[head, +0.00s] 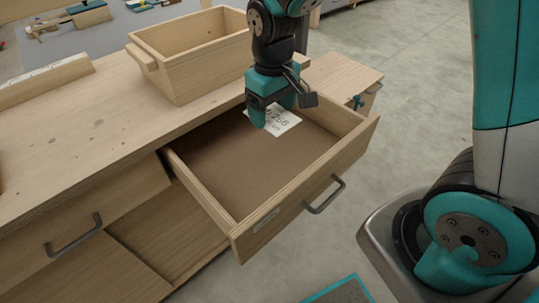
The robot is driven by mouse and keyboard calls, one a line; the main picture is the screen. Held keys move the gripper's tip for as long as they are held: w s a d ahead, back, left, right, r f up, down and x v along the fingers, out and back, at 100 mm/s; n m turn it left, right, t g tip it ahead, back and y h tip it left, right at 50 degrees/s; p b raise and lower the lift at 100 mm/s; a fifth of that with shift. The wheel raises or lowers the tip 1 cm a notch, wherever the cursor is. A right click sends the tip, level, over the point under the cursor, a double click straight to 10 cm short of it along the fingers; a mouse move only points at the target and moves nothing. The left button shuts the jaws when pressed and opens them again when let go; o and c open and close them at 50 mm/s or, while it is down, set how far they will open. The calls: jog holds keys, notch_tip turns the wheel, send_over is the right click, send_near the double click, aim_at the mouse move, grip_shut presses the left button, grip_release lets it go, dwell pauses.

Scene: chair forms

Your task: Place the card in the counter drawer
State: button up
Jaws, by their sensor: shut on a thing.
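The card (283,122) is white with dark printed digits, of which "56" can be read. My gripper (272,112) is shut on it, at the far part of the open counter drawer (232,170). The gripper fingers hide the card's left part. I cannot tell whether the card touches the drawer floor. The drawer is pulled out, has a brown floor and looks otherwise empty. Its front carries a dark handle (325,195) and a small label.
A wooden box (185,70) with side handles stands on the counter (85,120) behind the drawer. A shut drawer with a handle (73,236) is at the left. A small wooden surface (343,77) lies beyond the drawer.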

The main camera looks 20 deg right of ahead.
aim_at(272, 161)
notch_tip(272, 161, down, 14)
jog(key=shift+b, duration=0.9)
jog(key=shift+f, duration=0.2)
jog(key=o, duration=0.8)
jog(key=shift+o, duration=0.2)
notch_tip(272, 161, up, 13)
jog(key=shift+s+a+p, duration=0.15)
jog(key=shift+p, duration=0.75)
jog(key=s+a+r+n+y, duration=0.1)
jog(key=s+a+r+y, duration=0.1)
jog(key=s+r, duration=0.4)
jog(key=s+a+r+n+y, duration=0.2)
jog(key=s+r, duration=0.4)
jog(key=s, duration=0.5)
jog(key=shift+s+a, duration=0.3)
jog(key=shift+a, duration=0.35)
jog(key=shift+r, duration=0.1)
